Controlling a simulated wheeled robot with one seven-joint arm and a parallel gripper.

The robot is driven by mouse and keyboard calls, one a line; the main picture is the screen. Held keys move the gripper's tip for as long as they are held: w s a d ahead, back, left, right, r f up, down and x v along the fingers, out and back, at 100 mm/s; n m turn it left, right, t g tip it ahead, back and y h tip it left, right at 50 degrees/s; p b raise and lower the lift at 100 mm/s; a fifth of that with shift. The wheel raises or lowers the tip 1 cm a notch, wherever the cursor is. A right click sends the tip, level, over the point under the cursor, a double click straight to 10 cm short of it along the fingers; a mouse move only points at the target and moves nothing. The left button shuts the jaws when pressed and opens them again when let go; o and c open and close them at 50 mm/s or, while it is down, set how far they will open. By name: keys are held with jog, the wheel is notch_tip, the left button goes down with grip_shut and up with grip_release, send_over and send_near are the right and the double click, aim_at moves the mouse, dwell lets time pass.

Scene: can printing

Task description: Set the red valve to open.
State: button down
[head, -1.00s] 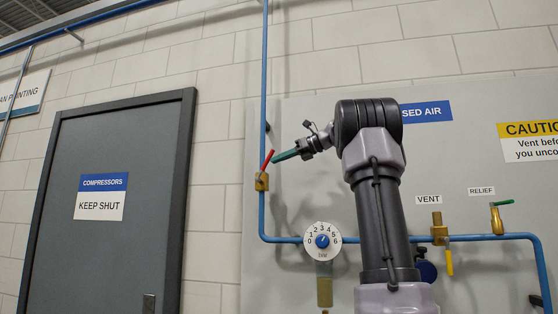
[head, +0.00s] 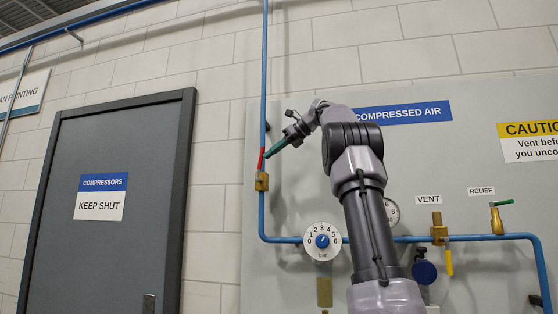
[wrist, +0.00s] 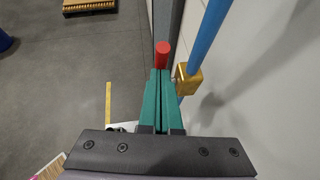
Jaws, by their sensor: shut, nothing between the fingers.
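The red valve is a red lever on a brass body (head: 262,182) in the vertical blue pipe, left of the panel. In the head view the lever (head: 261,160) now stands nearly upright, close to in line with the pipe. My gripper (head: 268,155) has green fingers, shut with nothing between them. Their tips are at the lever's right side, seemingly touching it. In the wrist view the red lever end (wrist: 162,48) is just beyond the closed fingertips (wrist: 160,72), and the brass body (wrist: 188,83) is to their right.
A pressure dial (head: 322,242) sits on the blue pipe below. A yellow-handled vent valve (head: 439,232) and a green-handled relief valve (head: 497,218) are further right. A grey door (head: 115,210) stands left.

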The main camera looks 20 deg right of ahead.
jog(key=shift+w+a+r, duration=0.4)
jog(key=shift+w+a, duration=0.05)
jog(key=shift+a, duration=0.2)
jog(key=shift+a+r, duration=0.1)
jog(key=v, duration=0.7)
jog(key=s+a+f+n+h, duration=0.2)
jog(key=s+a+f+n, duration=0.2)
jog(key=s+f+n, duration=0.4)
jog(key=s+a+f+n+h, duration=0.2)
jog(key=s+a+f+n, duration=0.3)
jog(key=f, duration=0.5)
jog(key=s+a+f+n+h, duration=0.1)
jog(key=s+f+n, duration=0.4)
jog(key=s+f, duration=0.3)
jog(key=s+a+f+n+g+h, duration=0.1)
jog(key=s+f+n, duration=0.4)
jog(key=f, duration=1.1)
jog(key=s, duration=0.3)
jog(key=shift+s+n, duration=0.15)
jog(key=shift+n, duration=0.15)
jog(key=shift+f, duration=0.1)
